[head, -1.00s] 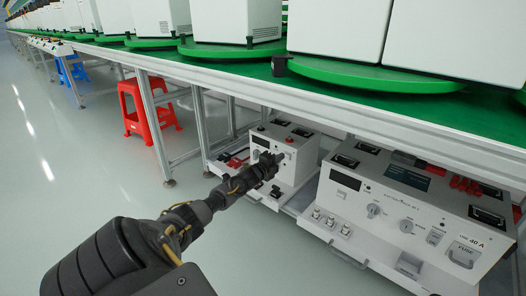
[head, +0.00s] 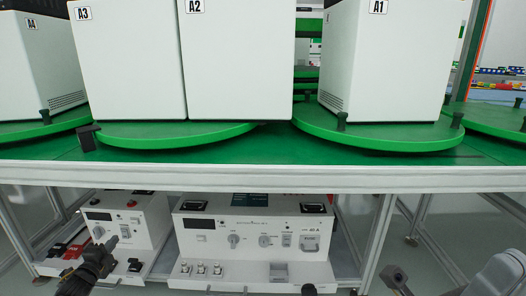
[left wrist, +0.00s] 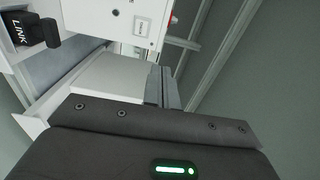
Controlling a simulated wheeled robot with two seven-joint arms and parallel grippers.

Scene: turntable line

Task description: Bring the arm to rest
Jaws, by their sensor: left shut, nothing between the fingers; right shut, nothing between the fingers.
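My left gripper (head: 112,243) is at the lower left of the head view, in front of the small white control box (head: 125,222). Whether it touches the box cannot be told there. Its fingers (left wrist: 161,88) show together and empty in the left wrist view, close to white box panels. My right arm (head: 490,278) shows in part at the lower right of the head view.
A larger white control unit (head: 250,235) stands under the table (head: 270,176). White cabinets (head: 238,60) stand on green turntables (head: 380,135) above. Metal table legs (head: 379,240) stand to the right. A black LINK-marked part (left wrist: 35,30) shows in the left wrist view.

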